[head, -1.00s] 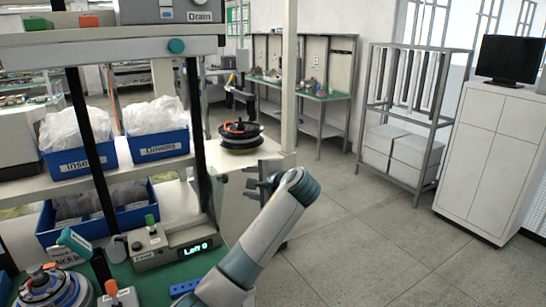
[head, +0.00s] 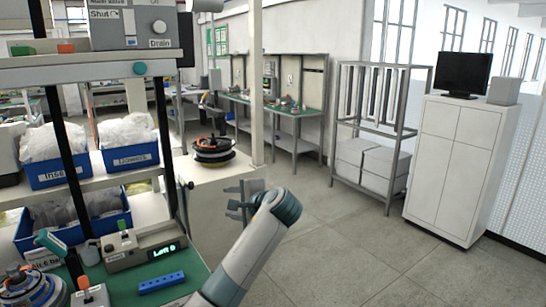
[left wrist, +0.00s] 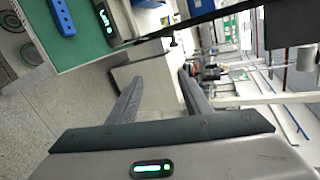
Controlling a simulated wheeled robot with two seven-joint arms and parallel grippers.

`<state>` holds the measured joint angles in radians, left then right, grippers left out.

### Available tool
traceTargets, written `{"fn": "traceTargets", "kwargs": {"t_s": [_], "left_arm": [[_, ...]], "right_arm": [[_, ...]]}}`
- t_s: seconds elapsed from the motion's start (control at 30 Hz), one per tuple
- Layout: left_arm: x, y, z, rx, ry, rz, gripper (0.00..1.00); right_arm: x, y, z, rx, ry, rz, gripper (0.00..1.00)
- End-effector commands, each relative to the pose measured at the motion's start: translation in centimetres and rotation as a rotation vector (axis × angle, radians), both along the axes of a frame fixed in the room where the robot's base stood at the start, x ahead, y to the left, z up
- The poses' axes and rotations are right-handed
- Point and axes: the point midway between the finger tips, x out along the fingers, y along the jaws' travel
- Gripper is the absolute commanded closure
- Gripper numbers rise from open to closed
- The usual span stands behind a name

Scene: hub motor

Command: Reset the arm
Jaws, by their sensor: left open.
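My left gripper (head: 240,204) is past the right edge of the green-topped bench, in front of the white counter, with its forearm coming up from the bottom. In the left wrist view its two fingers (left wrist: 160,95) are spread apart with nothing between them. The gripper is open and empty. My right gripper is not in view.
The bench holds a blue block with holes (head: 162,282), a box with a green display (head: 145,248) and a hub motor (head: 35,287). Blue bins (head: 132,157) stand on the shelf. A metal rack (head: 375,130) and white cabinet (head: 455,165) stand at right. The floor (head: 345,250) is clear.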

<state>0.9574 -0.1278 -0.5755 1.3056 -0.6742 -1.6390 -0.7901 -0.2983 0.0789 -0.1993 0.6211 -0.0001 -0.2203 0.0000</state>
Motion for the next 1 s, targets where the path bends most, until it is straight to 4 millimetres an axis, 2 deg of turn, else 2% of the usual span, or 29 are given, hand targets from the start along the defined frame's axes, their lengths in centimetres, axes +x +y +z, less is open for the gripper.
{"fn": "traceTargets", "kwargs": {"t_s": [0.1,0.33,0.57,0.73,0.87,0.97,1.0], "left_arm": [[0.0,0.0,0.0,0.0,0.0,0.0,0.55],[0.3,0.3,-2.9,-0.018,0.023,-0.011,0.55],[0.5,0.5,-7.1,-0.047,0.056,-0.026,0.55],[0.4,0.8,-11.8,-0.084,0.091,-0.04,0.55],[-0.1,1.2,-17.0,-0.125,0.129,-0.052,0.55],[-1.0,1.6,-22.4,-0.17,0.168,-0.059,0.55],[-1.6,1.8,-24.8,-0.193,0.185,-0.062,0.55]], "right_arm": [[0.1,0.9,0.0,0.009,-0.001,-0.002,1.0],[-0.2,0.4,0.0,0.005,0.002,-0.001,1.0],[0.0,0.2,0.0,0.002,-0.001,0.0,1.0],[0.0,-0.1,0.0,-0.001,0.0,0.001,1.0],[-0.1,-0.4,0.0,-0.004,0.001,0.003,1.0],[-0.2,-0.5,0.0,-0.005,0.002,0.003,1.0],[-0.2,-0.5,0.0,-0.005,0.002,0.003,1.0]]}}
